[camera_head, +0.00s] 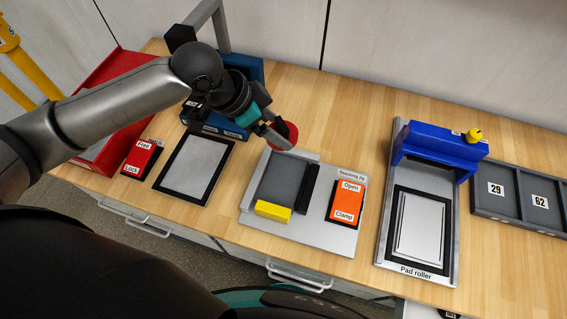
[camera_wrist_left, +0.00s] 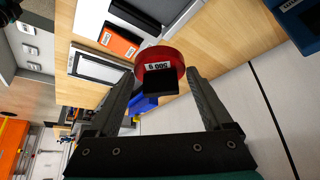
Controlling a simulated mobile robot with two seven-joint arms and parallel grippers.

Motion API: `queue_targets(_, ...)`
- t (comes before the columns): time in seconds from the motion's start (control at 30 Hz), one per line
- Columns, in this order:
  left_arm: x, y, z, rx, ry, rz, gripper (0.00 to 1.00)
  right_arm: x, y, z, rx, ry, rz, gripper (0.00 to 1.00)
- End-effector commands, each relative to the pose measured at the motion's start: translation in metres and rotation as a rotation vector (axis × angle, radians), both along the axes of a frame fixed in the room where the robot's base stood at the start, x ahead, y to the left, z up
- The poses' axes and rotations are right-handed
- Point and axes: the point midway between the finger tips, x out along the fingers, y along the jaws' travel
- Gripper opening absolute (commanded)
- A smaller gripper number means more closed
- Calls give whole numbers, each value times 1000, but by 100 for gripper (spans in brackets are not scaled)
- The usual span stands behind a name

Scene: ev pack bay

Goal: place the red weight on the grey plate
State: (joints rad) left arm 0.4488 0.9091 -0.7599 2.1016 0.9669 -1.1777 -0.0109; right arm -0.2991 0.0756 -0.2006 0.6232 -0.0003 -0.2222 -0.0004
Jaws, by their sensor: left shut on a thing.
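The red weight (camera_head: 289,132) is a round disc with a black handle and a "500 g" label; it also shows in the left wrist view (camera_wrist_left: 172,56). Whether the weight touches the bench is unclear. A dark grey plate (camera_head: 274,184) lies in that fixture, in front of the gripper. Another grey plate (camera_head: 196,166), black-bordered, lies to its left. My right gripper is not in view.
A yellow block (camera_head: 272,211), a black bar (camera_head: 306,189) and an orange Open/Clamp switch (camera_head: 346,201) border the dark plate. The pad roller (camera_head: 382,236) with its blue bridge stands right. A blue bin (camera_head: 212,124) and red tray (camera_head: 119,66) are left.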

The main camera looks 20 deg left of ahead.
Motion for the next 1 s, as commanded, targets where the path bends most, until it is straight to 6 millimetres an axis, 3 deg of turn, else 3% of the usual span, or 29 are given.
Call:
queue_targets(0.5, -1, -1, -125, -1, 3, 2, 0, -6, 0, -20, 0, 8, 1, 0)
queue_targets(1.0, -1, -1, -186, -2, 2, 1, 0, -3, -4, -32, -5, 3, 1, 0)
